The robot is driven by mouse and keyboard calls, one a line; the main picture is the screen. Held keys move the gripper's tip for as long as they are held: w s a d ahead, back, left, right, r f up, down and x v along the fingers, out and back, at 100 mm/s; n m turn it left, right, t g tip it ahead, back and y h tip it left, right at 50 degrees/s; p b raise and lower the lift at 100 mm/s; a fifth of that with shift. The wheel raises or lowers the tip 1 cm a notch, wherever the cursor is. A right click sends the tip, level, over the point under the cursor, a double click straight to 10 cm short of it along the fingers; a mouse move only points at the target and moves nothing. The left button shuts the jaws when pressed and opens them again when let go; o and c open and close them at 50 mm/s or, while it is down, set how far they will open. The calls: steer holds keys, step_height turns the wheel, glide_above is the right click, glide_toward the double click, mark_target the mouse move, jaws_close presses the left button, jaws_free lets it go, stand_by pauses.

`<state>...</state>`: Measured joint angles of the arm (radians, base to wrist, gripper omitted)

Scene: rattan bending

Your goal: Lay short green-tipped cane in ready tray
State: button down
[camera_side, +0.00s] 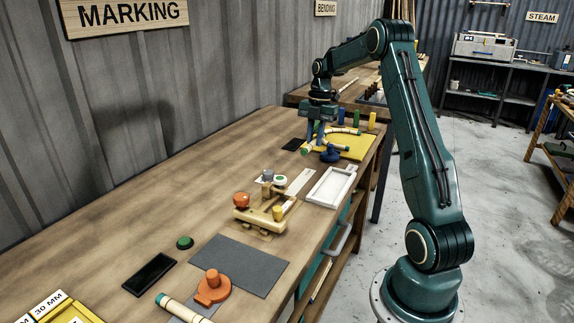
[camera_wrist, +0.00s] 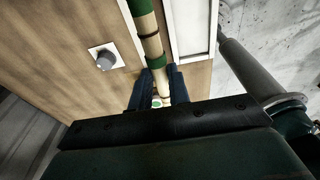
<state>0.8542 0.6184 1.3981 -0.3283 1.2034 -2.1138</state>
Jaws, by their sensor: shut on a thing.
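My gripper (camera_side: 314,142) is over the far part of the bench, beside the yellow mat (camera_side: 352,149). In the wrist view its two dark blue fingers (camera_wrist: 160,74) are shut on a pale cane (camera_wrist: 152,46) with green and black bands. The cane runs between the fingers to the top edge, where its far end is cut off. A green-tipped end (camera_side: 307,150) shows under the gripper in the side view. A white-rimmed tray (camera_side: 331,187) lies nearer on the bench, with nothing seen in it. A white rim (camera_wrist: 184,58) runs right of the cane in the wrist view.
A blue clamp-like piece (camera_side: 331,155) sits close to my gripper, and another cane (camera_side: 343,130) lies behind. Blue, green and yellow posts stand beyond. A grey knob (camera_wrist: 106,60) is left of the cane. The bench's left strip is clear.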

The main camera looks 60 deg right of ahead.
steer(key=s+d+f, duration=0.1)
steer(key=s+f, duration=0.4)
steer(key=s, duration=0.1)
steer(key=shift+s+f, duration=0.3)
steer(key=shift+s, duration=0.05)
steer(key=shift+d+f, duration=0.1)
steer(key=shift+f, duration=0.15)
steer(key=shift+f, duration=3.15)
steer(key=c, duration=1.3)
jaws_free()
steer(key=shift+o, duration=0.2)
step_height(320, 180, up, 14)
steer(key=d, duration=0.1)
steer(key=shift+d, duration=0.3)
